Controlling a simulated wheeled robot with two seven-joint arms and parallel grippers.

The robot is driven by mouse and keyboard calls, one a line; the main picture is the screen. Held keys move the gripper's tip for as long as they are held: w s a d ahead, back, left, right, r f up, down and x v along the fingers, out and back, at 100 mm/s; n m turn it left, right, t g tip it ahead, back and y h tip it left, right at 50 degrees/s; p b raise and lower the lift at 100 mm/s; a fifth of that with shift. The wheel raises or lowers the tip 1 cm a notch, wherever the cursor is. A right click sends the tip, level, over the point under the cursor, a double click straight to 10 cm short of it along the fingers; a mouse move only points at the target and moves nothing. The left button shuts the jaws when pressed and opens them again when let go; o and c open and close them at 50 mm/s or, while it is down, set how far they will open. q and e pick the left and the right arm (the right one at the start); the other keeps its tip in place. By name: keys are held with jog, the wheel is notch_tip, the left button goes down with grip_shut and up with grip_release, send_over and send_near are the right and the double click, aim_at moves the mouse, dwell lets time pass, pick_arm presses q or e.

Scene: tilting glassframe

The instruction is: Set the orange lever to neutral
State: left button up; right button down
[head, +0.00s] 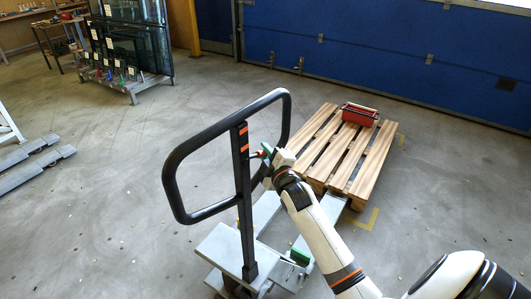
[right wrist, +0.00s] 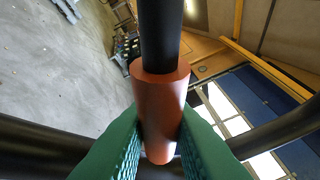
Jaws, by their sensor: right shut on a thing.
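The orange lever (right wrist: 160,100) is an orange sleeve on a black rod, seen close up in the right wrist view. My right gripper (head: 266,151) has its two green fingers on either side of the sleeve and is shut on it. In the head view the gripper is just right of the black upright post (head: 244,200) of the trolley's handle frame, and its fingers and the post hide most of the lever. The lever's exact setting cannot be told from these frames. My left gripper is not in view.
The black tubular handle loop (head: 176,160) surrounds the upright post. The grey trolley base (head: 222,245) is below. A wooden pallet (head: 322,160) carrying a red crate (head: 360,114) stands behind right. A glass rack (head: 135,88) is back left.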

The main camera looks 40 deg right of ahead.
jog(key=r+n+t+b, duration=0.1)
jog(key=r+n, duration=0.2)
jog(key=shift+w+d+r+n+t+b, duration=0.15)
jog(key=shift+d+n+t+b, duration=0.15)
jog(key=shift+d+t+b, duration=0.1)
jog(key=shift+r+n, duration=0.4)
jog(key=c, duration=1.3)
grip_release()
jog(key=shift+s+a+f, duration=0.1)
jog(key=shift+s+f, duration=0.05)
jog(key=shift+s, duration=0.2)
jog(key=b+v, duration=0.3)
jog(key=v, duration=0.8)
